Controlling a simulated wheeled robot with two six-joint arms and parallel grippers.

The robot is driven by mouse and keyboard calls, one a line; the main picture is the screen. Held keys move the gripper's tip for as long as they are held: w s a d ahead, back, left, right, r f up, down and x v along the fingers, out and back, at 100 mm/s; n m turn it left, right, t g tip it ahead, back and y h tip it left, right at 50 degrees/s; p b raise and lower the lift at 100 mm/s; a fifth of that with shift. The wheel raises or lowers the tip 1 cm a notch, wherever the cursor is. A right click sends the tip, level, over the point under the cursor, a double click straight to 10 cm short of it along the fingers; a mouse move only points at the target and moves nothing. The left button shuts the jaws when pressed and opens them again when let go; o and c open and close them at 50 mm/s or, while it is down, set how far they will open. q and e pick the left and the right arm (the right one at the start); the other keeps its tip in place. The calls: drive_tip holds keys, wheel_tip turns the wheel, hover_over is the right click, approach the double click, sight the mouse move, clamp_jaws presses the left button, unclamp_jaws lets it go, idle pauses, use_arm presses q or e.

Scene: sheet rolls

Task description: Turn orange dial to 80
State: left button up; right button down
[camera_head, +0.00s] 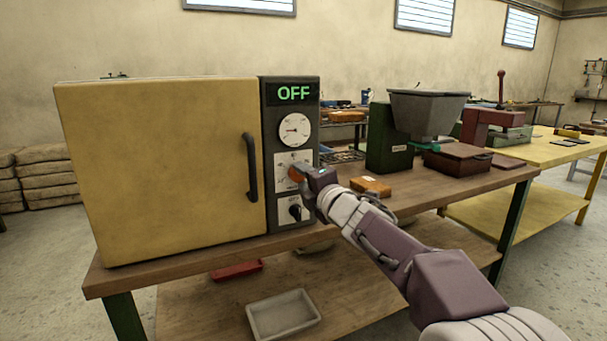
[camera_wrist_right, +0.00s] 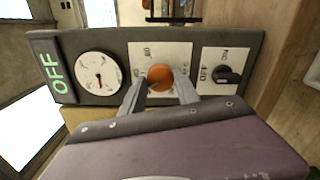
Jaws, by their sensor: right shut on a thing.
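The orange dial (camera_head: 296,173) is on the middle plate of the control panel (camera_head: 271,148) at the right side of a yellow oven (camera_head: 160,170). My right gripper (camera_head: 306,175) is at the dial and covers part of it in the head view. In the right wrist view my right gripper (camera_wrist_right: 160,92) is shut on the orange dial (camera_wrist_right: 160,77), one finger on each side. The numbers around the dial are too small to read. The display (camera_head: 293,93) reads OFF. My left gripper is not in view.
A round white gauge (camera_head: 295,130) is above the dial and a black knob (camera_head: 295,211) below it. The oven handle (camera_head: 250,167) is left of the panel. An orange box (camera_head: 371,187) and a grey hopper machine (camera_head: 427,112) stand to the right on the bench.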

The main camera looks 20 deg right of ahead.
drive_tip(key=m+p, duration=0.4)
drive_tip(key=m, duration=0.5)
drive_tip(key=shift+p, duration=0.3)
drive_tip(key=m+p, duration=0.2)
drive_tip(key=m, duration=0.2)
drive_tip(key=shift+m+p, duration=0.3)
drive_tip(key=shift+p, duration=0.05)
drive_tip(key=shift+a+f+m+p, duration=0.1)
drive_tip(key=shift+m+p, duration=1.1)
drive_tip(key=shift+m, duration=1.1)
drive_tip(key=shift+f, duration=0.1)
drive_tip(key=c, duration=0.9)
unclamp_jaws()
